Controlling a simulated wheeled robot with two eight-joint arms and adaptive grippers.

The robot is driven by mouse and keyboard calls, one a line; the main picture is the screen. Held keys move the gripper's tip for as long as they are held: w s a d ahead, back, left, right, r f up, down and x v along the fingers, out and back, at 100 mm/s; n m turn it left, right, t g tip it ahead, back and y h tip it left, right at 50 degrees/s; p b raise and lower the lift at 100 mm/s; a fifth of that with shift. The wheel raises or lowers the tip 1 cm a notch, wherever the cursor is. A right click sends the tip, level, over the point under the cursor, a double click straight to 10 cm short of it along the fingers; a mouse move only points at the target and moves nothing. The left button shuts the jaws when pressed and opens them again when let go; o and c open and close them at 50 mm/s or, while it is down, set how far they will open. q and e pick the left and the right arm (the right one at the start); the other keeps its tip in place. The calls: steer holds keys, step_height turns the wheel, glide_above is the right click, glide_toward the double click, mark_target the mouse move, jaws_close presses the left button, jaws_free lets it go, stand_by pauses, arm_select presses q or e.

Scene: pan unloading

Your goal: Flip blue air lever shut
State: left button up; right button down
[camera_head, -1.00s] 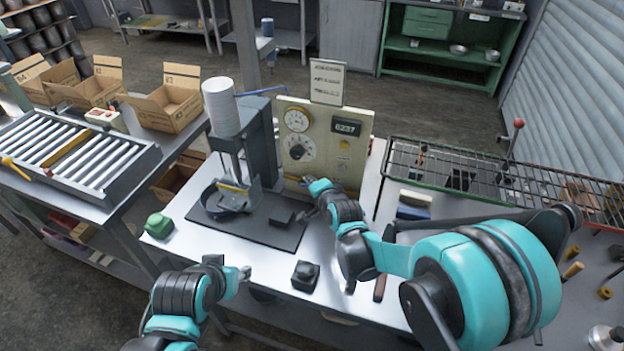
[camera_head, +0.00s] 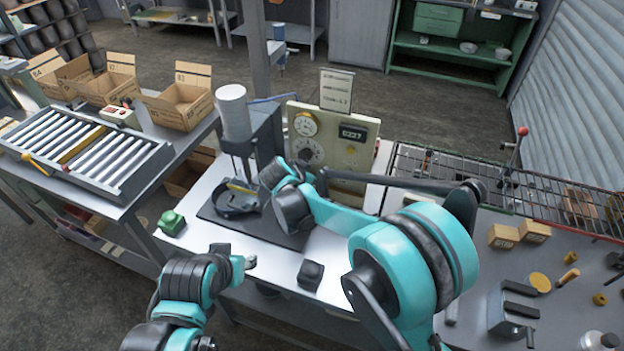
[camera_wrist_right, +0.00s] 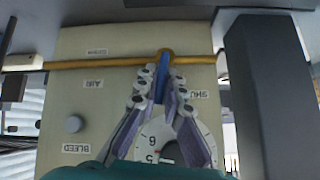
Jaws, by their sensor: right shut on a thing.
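The blue air lever (camera_wrist_right: 162,72) shows in the right wrist view, upright in the picture below a yellow pipe (camera_wrist_right: 110,62) on a cream panel. Upside-down labels read AIR, BLEED and, partly covered, SHUT. My right gripper (camera_wrist_right: 161,88) has its fingertips closed around the lever, one on each side. In the head view my right arm's wrist hides that gripper and the lever, in front of the cream panel (camera_head: 359,155). My left gripper (camera_head: 250,263) hangs at the bench's front edge, away from the panel; its fingers are too small to read.
A press (camera_head: 263,135) stands left of the panel on a dark mat. A green button box (camera_head: 172,223) and a black block (camera_head: 310,274) sit near the bench's front. A wire rack (camera_head: 470,180) runs to the right. A dark post (camera_wrist_right: 268,90) stands close beside my right gripper.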

steer(key=shift+a+f+n+h, duration=0.1)
steer(key=shift+a+n+h, duration=0.3)
steer(key=shift+h, duration=0.3)
steer(key=c, duration=1.9)
jaws_free()
steer(key=v, duration=1.2)
steer(key=shift+w, duration=0.2)
steer(key=shift+a, duration=0.1)
